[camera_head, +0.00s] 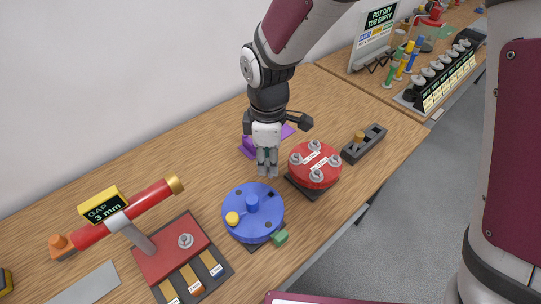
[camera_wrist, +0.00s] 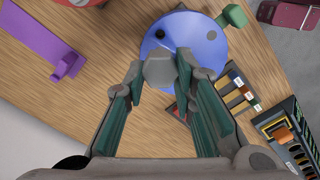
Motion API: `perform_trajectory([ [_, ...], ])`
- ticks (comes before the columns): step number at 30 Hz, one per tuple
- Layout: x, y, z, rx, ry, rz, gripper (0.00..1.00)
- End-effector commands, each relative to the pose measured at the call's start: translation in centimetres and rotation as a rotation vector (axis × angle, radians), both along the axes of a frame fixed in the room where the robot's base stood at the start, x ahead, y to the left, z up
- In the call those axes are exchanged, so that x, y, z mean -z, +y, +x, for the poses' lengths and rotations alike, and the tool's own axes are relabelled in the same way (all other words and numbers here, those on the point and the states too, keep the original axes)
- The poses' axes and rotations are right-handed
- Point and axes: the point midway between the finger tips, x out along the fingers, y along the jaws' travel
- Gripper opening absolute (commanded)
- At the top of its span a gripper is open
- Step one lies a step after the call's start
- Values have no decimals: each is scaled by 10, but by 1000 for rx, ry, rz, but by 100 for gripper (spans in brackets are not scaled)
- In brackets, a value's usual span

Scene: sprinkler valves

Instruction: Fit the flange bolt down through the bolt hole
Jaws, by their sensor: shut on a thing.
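My gripper (camera_head: 267,170) points down just behind the blue round flange (camera_head: 262,222). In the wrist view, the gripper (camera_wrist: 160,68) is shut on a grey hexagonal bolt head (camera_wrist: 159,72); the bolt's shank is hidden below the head. The blue flange also shows in the wrist view (camera_wrist: 205,42), beyond the fingertips, with a dark bolt hole (camera_wrist: 160,35) in its top. In the head view it has a raised blue centre, a yellow bolt head (camera_head: 232,218) and dark holes near its rim. The held bolt appears apart from the flange, but its height is unclear.
A red flange (camera_head: 320,174) with several grey bolts stands right of my gripper. A dark rack (camera_head: 375,139) with a brass-coloured piece is beyond it. A purple stand (camera_head: 248,148) is behind my gripper. A red gap gauge (camera_head: 91,234) stands at left. A green tab (camera_head: 279,238) adjoins the flange.

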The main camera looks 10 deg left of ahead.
Motion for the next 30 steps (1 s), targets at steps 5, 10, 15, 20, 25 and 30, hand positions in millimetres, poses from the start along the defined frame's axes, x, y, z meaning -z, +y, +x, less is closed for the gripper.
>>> perform_trajectory([
  [5, 4, -1, 1, 8, 1, -1, 0],
  [10, 18, -1, 1, 8, 1, 0, 0],
  [15, 34, -1, 1, 7, 2, -1, 0],
  [20, 48, 0, 1, 7, 1, 0, 0],
  [25, 61, -1, 1, 8, 1, -1, 0],
  [30, 68, -1, 1, 7, 0, 0, 0],
])
